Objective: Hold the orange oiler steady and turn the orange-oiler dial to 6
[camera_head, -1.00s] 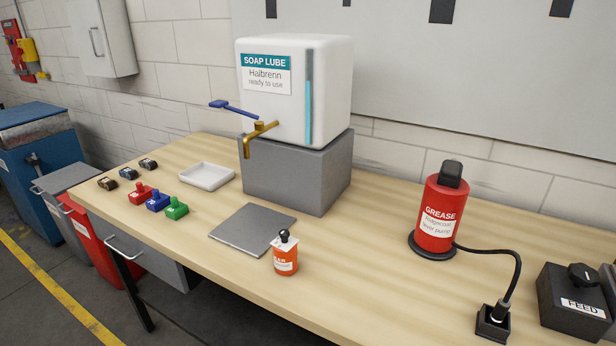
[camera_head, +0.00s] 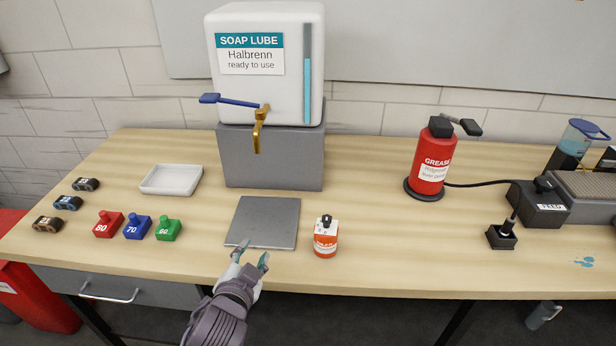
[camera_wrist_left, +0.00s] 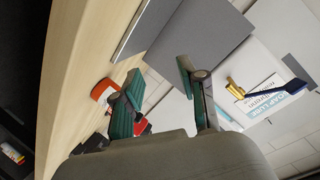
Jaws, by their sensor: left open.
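The orange oiler (camera_head: 326,240) stands upright near the table's front edge, just right of the grey plate. It is a small orange bottle with a white label, a pale top and a black dial knob (camera_head: 326,220). Its dial setting is too small to read. My left gripper (camera_head: 250,257) is open and empty at the front edge, left of the oiler and apart from it. In the left wrist view the oiler (camera_wrist_left: 103,90) shows behind one of the open fingers (camera_wrist_left: 160,85). My right gripper is not in view.
A grey plate (camera_head: 262,222) lies in front of the soap lube tank (camera_head: 265,65) on its grey block. Red, blue and green blocks (camera_head: 137,227) and a white tray (camera_head: 171,180) are at left. A red grease pump (camera_head: 432,160) stands at right.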

